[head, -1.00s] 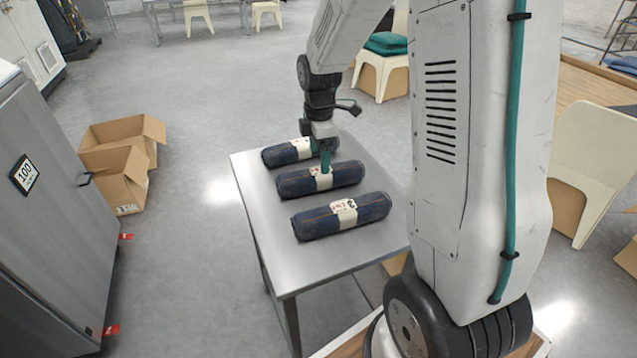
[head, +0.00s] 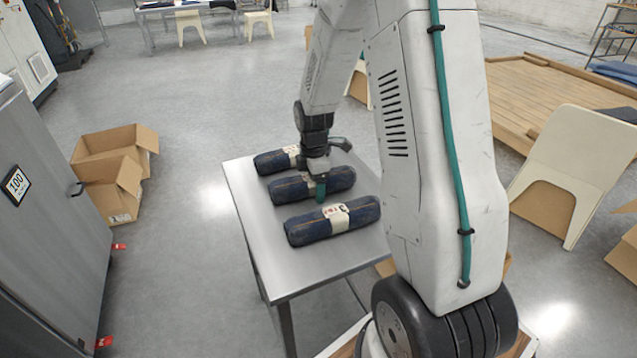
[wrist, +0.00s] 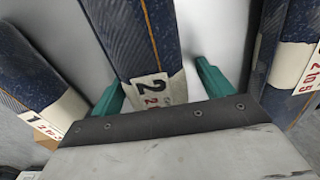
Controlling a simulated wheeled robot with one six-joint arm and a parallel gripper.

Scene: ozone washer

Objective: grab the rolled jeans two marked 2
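The rolled jeans marked 2 (head: 287,191) are a dark blue roll with a cream band, the middle of three rolls on the metal table (head: 250,230). In the wrist view the same roll (wrist: 135,35) runs up the picture, its band showing a black 2. My gripper (wrist: 160,88) is open, with one teal finger on each side of the roll near the band. There is a gap at the right finger; I cannot tell if the left one touches. In the head view my gripper (head: 318,188) is low over this roll and hides part of its band.
The roll marked 1 (head: 270,163) lies behind and the front roll (head: 305,228) lies nearer, both close to the middle one. Open cardboard boxes (head: 120,185) stand on the floor left of the table. A grey cabinet (head: 50,230) is at far left.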

